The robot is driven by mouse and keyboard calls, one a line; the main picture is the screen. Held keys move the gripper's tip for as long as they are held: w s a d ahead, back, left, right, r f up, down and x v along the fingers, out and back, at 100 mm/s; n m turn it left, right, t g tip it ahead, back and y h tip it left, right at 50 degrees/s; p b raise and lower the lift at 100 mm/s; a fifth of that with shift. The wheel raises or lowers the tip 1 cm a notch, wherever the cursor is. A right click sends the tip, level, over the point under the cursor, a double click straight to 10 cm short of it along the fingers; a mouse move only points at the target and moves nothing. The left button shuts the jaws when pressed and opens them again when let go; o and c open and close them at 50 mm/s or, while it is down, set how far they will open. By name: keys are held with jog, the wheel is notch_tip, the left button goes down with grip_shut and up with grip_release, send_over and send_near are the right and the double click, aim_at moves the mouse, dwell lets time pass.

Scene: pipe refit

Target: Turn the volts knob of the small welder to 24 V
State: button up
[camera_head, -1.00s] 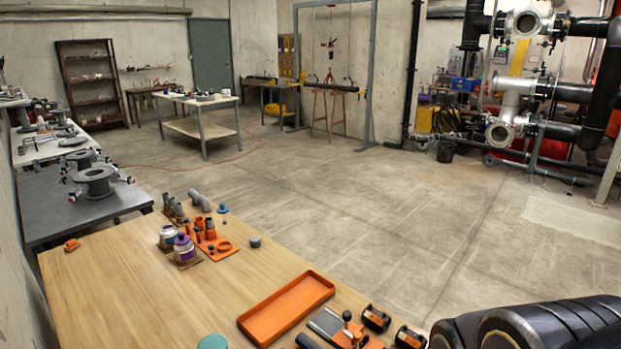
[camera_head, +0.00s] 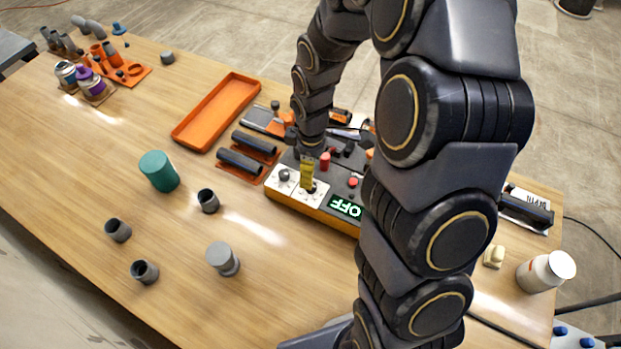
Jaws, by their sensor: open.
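The small welder (camera_head: 292,203) is a low box with a dark top, white knob panels and a yellow-orange lower edge, on the wooden table. Its lit green display (camera_head: 346,207) appears upside down and reads OFF. One dark knob (camera_head: 284,175) shows on the left white panel. My gripper (camera_head: 308,186) points down with yellow fingers over the second white panel, at a knob there that is mostly hidden. It is open; I cannot tell whether it touches that knob. The knob's pointer and scale are too small to read. My arm covers the welder's right side.
An orange tray (camera_head: 217,112) and black pipe pieces in an orange holder (camera_head: 240,161) lie left of the welder. A teal cylinder (camera_head: 159,171) and several grey fittings stand in front on the left. A white bottle (camera_head: 546,271) stands at right. Bare table lies at lower left.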

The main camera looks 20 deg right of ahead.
notch_tip(320, 180, down, 7)
jog(key=shift+r, duration=0.1)
dwell(0.3)
grip_shut()
